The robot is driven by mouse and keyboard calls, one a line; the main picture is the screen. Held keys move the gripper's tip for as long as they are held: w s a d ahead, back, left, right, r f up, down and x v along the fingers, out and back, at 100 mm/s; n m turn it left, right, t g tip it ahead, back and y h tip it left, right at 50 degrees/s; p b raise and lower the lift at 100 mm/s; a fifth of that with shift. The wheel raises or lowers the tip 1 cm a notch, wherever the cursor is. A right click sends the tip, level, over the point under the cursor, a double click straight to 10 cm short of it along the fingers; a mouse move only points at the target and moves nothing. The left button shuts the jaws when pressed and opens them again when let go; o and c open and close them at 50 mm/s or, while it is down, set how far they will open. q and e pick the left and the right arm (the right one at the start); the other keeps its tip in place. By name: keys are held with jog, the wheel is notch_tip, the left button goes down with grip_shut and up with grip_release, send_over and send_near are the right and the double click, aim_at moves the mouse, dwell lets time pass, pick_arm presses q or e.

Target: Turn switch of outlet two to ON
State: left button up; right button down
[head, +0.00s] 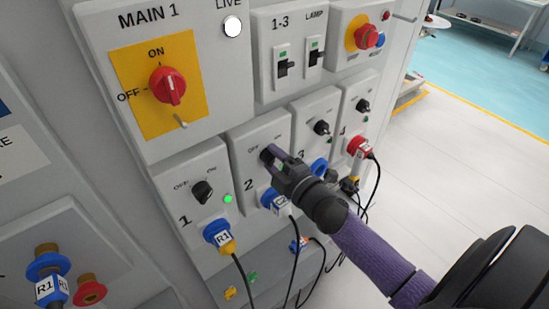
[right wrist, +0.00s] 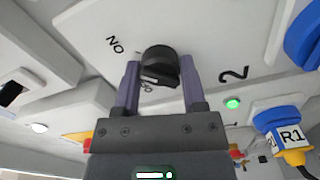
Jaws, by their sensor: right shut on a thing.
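Outlet two's panel (head: 240,142) carries a large 2 and a black rotary switch with OFF and ON marks. In the right wrist view the switch knob (right wrist: 159,60) sits between the purple fingers of my right gripper (right wrist: 159,78), which is shut on it. ON reads upside down to its left, and OFF is partly hidden by the knob. In the head view my right gripper (head: 270,154) covers most of this switch, so I cannot tell where it points. A blue plug (head: 275,201) sits in outlet two's socket, partly behind the gripper. My left gripper is not in view.
Outlet one has its own black switch (head: 202,191), a lit green lamp (head: 228,198) and blue plug R1 (head: 217,233). More outlet switches (head: 322,128) stand to the right. Above is the red MAIN 1 switch (head: 168,87). Cables hang below; open floor lies right.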

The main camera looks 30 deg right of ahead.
dwell(0.3)
jog(key=shift+c, duration=0.9)
grip_release()
jog(key=s, duration=1)
jog(key=shift+d, duration=0.4)
